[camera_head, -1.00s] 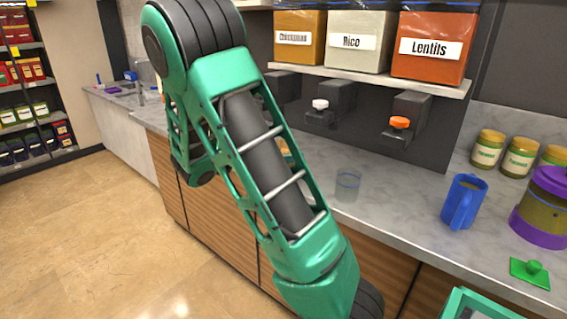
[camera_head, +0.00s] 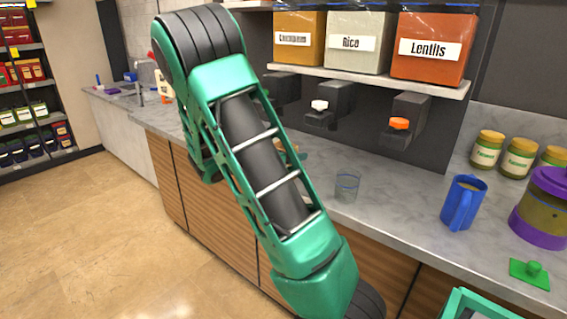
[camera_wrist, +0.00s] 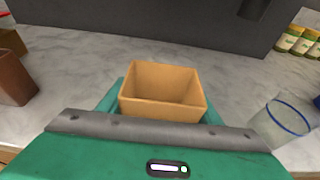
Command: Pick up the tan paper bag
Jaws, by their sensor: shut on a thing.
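The tan paper bag (camera_wrist: 162,88) is in the middle of the wrist view. It is upright, square and open at the top, and looks empty. My gripper (camera_wrist: 160,104) is shut on it, with the green fingers at its left and right sides. The bag's lower part is hidden behind the gripper body. I cannot tell whether its base touches the counter. In the head view my arm hides the gripper; a small tan patch shows behind the arm, too little to identify.
A clear glass (camera_head: 347,185) stands on the counter (camera_head: 400,215), close right of my gripper in the wrist view (camera_wrist: 284,120). A brown container (camera_wrist: 14,80) stands at left. Dispensers (camera_head: 398,123) overhang the counter. A blue mug (camera_head: 462,203) and jars (camera_head: 518,157) stand farther right.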

